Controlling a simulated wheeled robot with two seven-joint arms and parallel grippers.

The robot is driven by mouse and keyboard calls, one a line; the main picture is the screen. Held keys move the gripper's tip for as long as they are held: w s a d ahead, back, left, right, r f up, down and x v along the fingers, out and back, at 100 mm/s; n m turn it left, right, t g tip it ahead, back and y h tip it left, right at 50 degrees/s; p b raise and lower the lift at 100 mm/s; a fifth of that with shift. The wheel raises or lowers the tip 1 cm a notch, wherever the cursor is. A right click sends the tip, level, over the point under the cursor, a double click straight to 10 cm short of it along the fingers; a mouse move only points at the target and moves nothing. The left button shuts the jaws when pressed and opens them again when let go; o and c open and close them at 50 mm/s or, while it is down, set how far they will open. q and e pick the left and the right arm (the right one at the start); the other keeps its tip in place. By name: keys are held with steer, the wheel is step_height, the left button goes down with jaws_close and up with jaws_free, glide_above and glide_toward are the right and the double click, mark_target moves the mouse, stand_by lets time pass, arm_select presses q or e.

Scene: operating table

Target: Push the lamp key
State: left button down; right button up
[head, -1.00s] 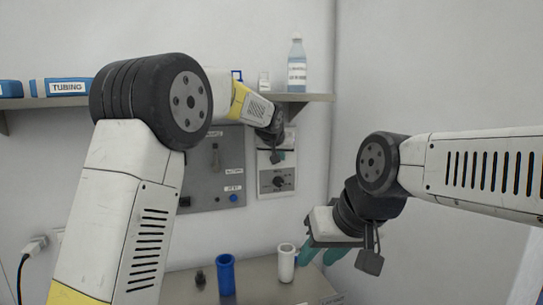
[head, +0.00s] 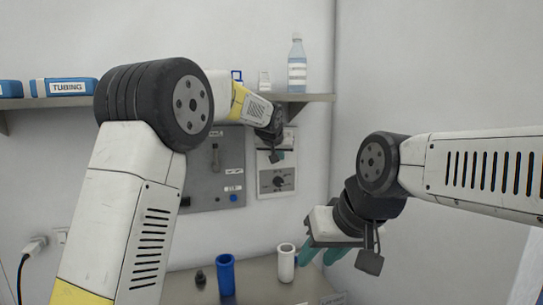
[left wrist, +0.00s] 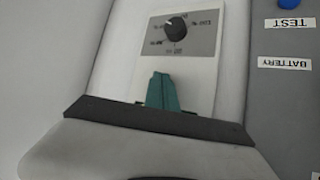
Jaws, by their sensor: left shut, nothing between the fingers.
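No key marked as a lamp key can be read in either view. A pale wall plate (head: 264,186) carries a black dial (head: 279,182); the dial also shows in the left wrist view (left wrist: 176,27). My left gripper (head: 280,156) is in front of the plate's upper part and hides some of it. Its teal fingertips (left wrist: 162,90) are together and empty, over the plate below the dial in the left wrist view. Whether they touch the plate I cannot tell. My right gripper (head: 321,254) has its teal fingers apart, above the bench's right side.
A grey panel (head: 205,165) beside the plate has a blue button (head: 234,198), labelled TEST in the wrist view (left wrist: 289,4). A shelf (head: 320,97) above holds a bottle (head: 297,65) and boxes. A blue cup (head: 226,274) and a white cup (head: 286,265) stand on the bench (head: 255,290).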

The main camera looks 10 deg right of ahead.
arm_select(q)
steer(key=shift+w+a+r, duration=0.2)
steer(key=shift+a+r, duration=0.05)
steer(key=shift+r, duration=0.05)
stand_by(0.5)
steer(key=shift+w+a, duration=0.2)
steer(key=shift+w, duration=0.1)
stand_by(0.3)
steer(key=shift+s+r, duration=0.15)
steer(key=shift+r, duration=0.05)
steer(key=shift+s+d, duration=0.1)
steer(key=s+d, duration=0.1)
steer(key=s, duration=0.5)
steer(key=shift+s+d+f, duration=0.2)
steer(key=shift+d, duration=0.05)
stand_by(0.4)
